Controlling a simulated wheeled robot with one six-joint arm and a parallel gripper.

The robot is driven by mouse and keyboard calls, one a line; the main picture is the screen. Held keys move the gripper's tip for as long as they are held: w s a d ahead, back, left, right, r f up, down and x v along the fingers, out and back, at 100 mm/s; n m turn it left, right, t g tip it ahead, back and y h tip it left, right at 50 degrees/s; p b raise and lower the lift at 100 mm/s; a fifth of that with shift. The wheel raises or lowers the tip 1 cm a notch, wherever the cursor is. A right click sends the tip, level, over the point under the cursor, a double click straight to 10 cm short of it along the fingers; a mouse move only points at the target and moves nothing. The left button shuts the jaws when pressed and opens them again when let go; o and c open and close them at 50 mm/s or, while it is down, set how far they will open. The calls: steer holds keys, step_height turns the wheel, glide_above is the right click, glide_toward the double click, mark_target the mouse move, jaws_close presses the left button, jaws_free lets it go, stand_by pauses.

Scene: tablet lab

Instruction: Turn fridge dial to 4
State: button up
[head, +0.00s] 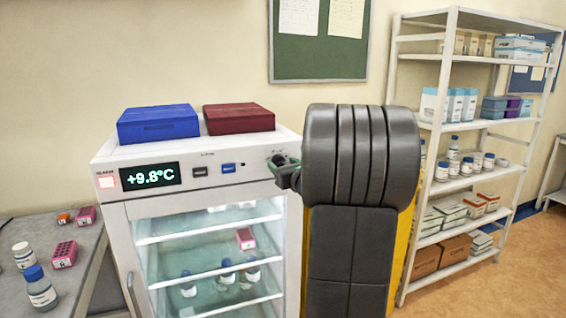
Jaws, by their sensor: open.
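The fridge (115,210) stands in the middle left with its glass door shut. The lit display (150,176) on its top panel reads +9.8°C. My gripper (283,166) shows only in part, past the left edge of my dark arm, at the right end of this panel. It is open. The dial cannot be made out clearly there; my gripper and arm cover that part of the panel. I cannot tell the dial's setting or whether my fingers touch it.
A blue box (158,124) and a dark red box (239,118) lie on the fridge. A bench (82,268) with bottles and pink racks is at left. A stocked white shelf unit (436,128) stands at right. Floor is clear at lower right.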

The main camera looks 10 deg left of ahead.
steer(key=shift+w+a, duration=0.3)
steer(key=shift+w, duration=0.05)
steer(key=c, duration=0.9)
steer(key=shift+c, duration=0.2)
